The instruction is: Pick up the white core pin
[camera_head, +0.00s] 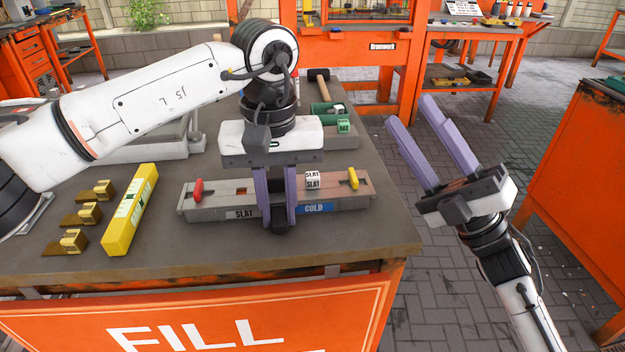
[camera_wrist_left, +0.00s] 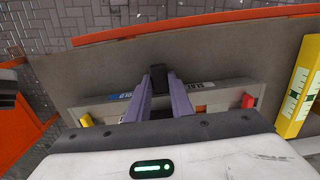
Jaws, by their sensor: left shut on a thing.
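My left gripper (camera_head: 276,215) reaches down at the front middle of a long grey mould (camera_head: 345,202) on the bench. Its purple fingers are shut on a small dark piece (camera_wrist_left: 159,76), which shows between the fingertips in the left wrist view. My right gripper (camera_head: 410,111) is open and empty, right of the bench.
A yellow bar (camera_head: 129,210) and several brass pieces (camera_head: 82,213) lie on the left of the bench (camera_head: 180,255). A mallet (camera_head: 321,87) and green parts (camera_head: 344,127) are behind the mould. Orange workbenches stand at the back and right.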

